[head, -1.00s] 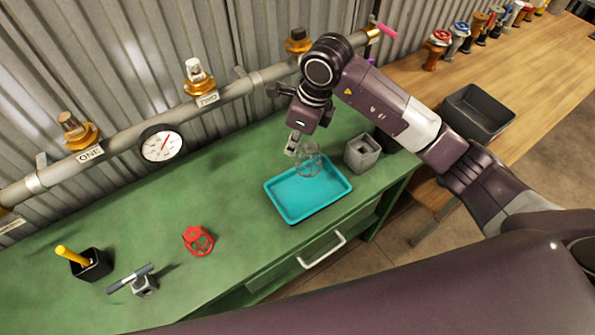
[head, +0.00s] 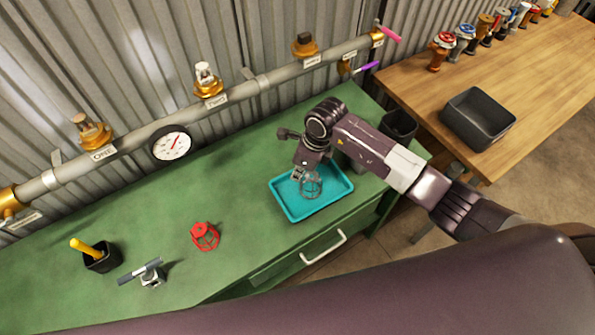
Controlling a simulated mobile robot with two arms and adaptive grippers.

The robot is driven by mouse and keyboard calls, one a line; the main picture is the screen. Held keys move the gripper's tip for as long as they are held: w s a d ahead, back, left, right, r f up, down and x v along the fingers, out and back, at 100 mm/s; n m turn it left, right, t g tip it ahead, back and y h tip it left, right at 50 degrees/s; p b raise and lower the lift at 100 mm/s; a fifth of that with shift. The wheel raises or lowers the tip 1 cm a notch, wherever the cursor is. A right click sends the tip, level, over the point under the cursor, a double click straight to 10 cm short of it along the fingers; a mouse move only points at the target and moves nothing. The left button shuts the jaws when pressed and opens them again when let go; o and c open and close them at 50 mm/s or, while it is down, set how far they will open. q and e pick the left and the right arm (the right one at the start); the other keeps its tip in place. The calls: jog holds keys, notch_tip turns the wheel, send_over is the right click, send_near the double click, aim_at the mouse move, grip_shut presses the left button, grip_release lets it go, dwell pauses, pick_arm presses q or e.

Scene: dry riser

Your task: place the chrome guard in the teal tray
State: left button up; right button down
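The teal tray (head: 334,201) lies on the green bench near its front edge. The chrome guard (head: 312,184), a small wire cage, is at my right gripper (head: 304,174), over or inside the tray; I cannot tell whether it touches the tray floor. The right gripper points down and its fingers meet the guard's top edge, seemingly closed on it, though the fingertips are small and partly hidden. My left gripper does not show.
A red guard (head: 205,237), a grey tool (head: 148,274) and a black cup with a yellow handle (head: 101,257) stand left on the bench. A gauge (head: 171,143) and pipe run behind. A black bin (head: 477,118) sits on the wooden table.

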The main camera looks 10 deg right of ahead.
jog(key=shift+f, duration=0.1)
jog(key=shift+f, duration=0.15)
jog(key=c, duration=2.2)
grip_release()
jog(key=shift+o, duration=0.2)
jog(key=shift+r, duration=0.4)
jog(key=shift+d+r, duration=0.15)
jog(key=shift+r, duration=0.2)
jog(key=b+v, duration=0.2)
jog(key=v, duration=0.7)
jog(key=shift+r+b, duration=0.35)
jog(key=shift+s+d+r, duration=0.15)
jog(key=shift+s+r, duration=0.1)
jog(key=shift+r, duration=0.4)
